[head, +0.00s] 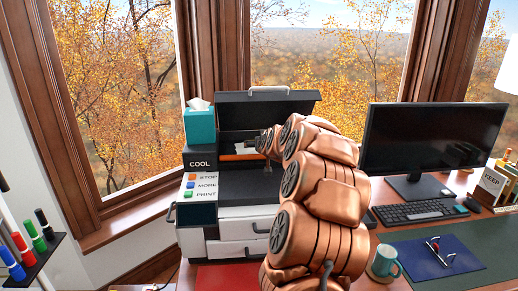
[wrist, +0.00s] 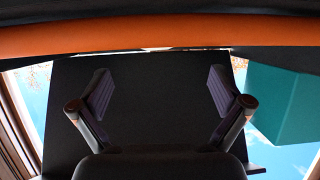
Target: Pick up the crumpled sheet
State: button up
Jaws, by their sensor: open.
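The printer (head: 235,222) stands with its dark lid (head: 262,108) raised. A small white patch (head: 248,146), which looks like part of the crumpled sheet, shows inside the opening above an orange strip (head: 238,158). My gripper (head: 264,142) is at the opening, just right of the white patch; my arm hides the right part of the opening. In the wrist view my gripper (wrist: 160,88) is open, its two fingers wide apart with nothing between them but a dark surface behind. A thin white sliver (wrist: 155,49) shows beyond the fingertips under an orange band (wrist: 160,36).
A teal tissue box (head: 199,125) stands on a dark block marked COOL, left of the opening; it also shows in the wrist view (wrist: 285,105). A monitor (head: 430,137), keyboard (head: 420,212) and teal mug (head: 384,262) are to the right.

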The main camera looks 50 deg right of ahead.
jog(key=shift+p+x, duration=0.9)
jog(key=shift+x, duration=1.75)
jog(key=shift+d+r, duration=0.1)
jog(key=shift+d, duration=0.1)
jog(key=shift+c, duration=0.3)
jog(key=c, duration=0.7)
